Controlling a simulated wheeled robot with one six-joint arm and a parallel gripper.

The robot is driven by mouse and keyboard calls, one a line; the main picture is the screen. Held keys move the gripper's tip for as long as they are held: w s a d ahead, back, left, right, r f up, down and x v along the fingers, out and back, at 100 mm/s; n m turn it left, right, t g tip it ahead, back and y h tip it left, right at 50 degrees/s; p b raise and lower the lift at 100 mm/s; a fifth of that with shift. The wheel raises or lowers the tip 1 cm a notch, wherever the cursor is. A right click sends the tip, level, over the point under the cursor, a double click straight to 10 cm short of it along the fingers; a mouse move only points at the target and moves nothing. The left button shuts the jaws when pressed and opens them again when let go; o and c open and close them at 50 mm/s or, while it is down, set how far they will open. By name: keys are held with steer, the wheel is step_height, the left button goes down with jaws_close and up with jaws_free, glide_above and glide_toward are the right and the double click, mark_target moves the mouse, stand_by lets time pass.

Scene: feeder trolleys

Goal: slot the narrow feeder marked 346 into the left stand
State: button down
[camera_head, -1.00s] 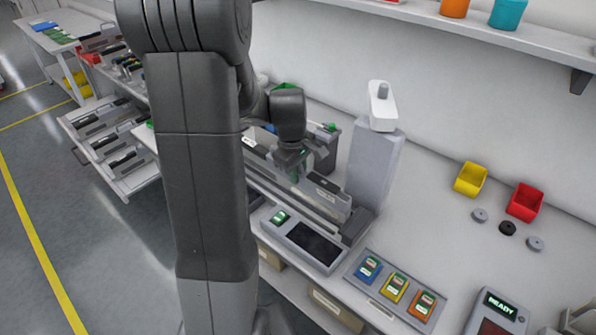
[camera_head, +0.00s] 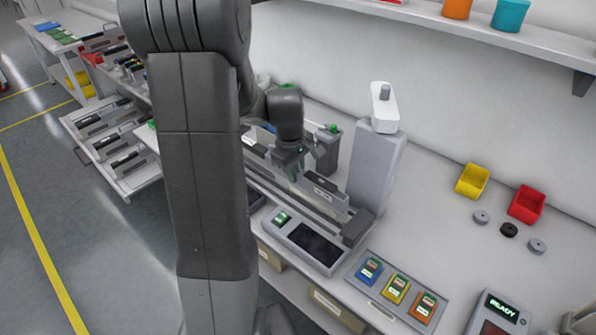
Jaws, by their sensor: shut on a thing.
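My gripper (camera_head: 294,172) points down over the bench, left of the grey column. It is shut on a long narrow grey feeder (camera_head: 325,190) with a dark strip and a small pale label along its side. The label is too small to read. The feeder lies level, at or just above a long grey stand (camera_head: 322,214); I cannot tell whether it touches. My arm hides the left end of the feeder and much of the bench behind it. Which stand is the left one cannot be made out.
A grey column with a white scanner-like head (camera_head: 384,110) stands just right of the feeder. A panel with a dark screen (camera_head: 316,243) and a tray of coloured cards (camera_head: 396,290) lie in front. Yellow (camera_head: 472,181) and red (camera_head: 527,204) bins stand right. A trolley (camera_head: 112,150) holds feeders at left.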

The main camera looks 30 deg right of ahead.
steer(key=shift+w+a, duration=0.25)
steer(key=shift+w, duration=0.4)
steer(key=c, duration=1.2)
jaws_free()
steer(key=shift+o, duration=0.2)
steer(key=shift+r, duration=0.1)
step_height(320, 180, up, 14)
steer(key=a, duration=0.1)
steer(key=shift+s+a+f+b, duration=0.2)
steer(key=shift+s+a+b, duration=0.15)
steer(key=shift+s+b, duration=0.05)
steer(key=shift+f, duration=0.1)
steer(key=f, duration=0.4)
steer(key=d+f, duration=0.1)
steer(key=f, duration=0.4)
steer(key=f+p, duration=0.1)
steer(key=f, duration=0.3)
steer(key=shift+w+d+f, duration=0.3)
steer(key=shift+w+d, duration=0.05)
steer(key=shift+s+d, duration=0.1)
steer(key=shift+s, duration=0.2)
